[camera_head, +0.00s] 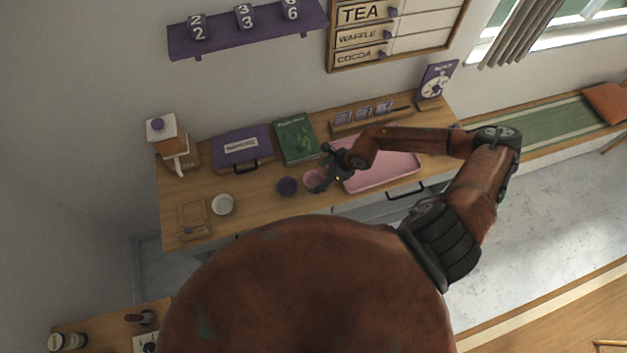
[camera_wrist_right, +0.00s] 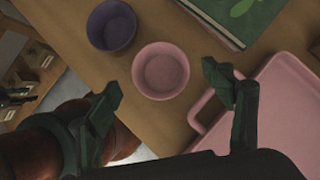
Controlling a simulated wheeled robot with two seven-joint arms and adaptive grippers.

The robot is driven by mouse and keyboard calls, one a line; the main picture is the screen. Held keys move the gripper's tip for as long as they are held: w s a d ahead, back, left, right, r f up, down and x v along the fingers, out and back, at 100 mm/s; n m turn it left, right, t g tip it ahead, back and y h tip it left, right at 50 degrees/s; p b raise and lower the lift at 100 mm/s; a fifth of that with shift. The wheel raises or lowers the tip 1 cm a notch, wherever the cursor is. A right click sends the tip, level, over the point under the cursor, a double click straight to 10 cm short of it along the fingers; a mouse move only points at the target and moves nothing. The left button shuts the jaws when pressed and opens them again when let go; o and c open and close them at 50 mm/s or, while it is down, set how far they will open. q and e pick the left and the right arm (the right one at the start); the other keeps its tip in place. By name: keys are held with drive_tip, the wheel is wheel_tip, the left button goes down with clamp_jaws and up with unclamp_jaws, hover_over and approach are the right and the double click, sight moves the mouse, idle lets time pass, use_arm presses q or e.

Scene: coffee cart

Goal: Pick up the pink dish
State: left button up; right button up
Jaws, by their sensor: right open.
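The pink dish (camera_wrist_right: 160,72) is a small round bowl standing upright on the wooden counter. In the head view the pink dish (camera_head: 313,178) is partly covered by my right gripper (camera_head: 326,172). In the right wrist view my right gripper (camera_wrist_right: 165,90) is open, with one finger on each side of the dish in the picture. I see no contact between the fingers and the dish, and it is not held. My left gripper does not show in either view.
A purple bowl (camera_head: 287,186) stands just left of the pink dish. A pink tray (camera_head: 385,172) lies close on its right. A green book (camera_head: 296,138) and a purple case (camera_head: 241,147) are behind. A white bowl (camera_head: 222,204) stands farther left, with bare counter (camera_head: 255,190) between.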

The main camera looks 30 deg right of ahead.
sight(309, 181)
drive_tip(key=p+x, duration=0.1)
drive_tip(key=x, duration=0.3)
drive_tip(key=shift+w+a+f, duration=0.1)
drive_tip(key=shift+f, duration=0.1)
drive_tip(key=shift+c, duration=0.2)
drive_tip(key=c, duration=1.2)
drive_tip(key=shift+r, duration=0.15)
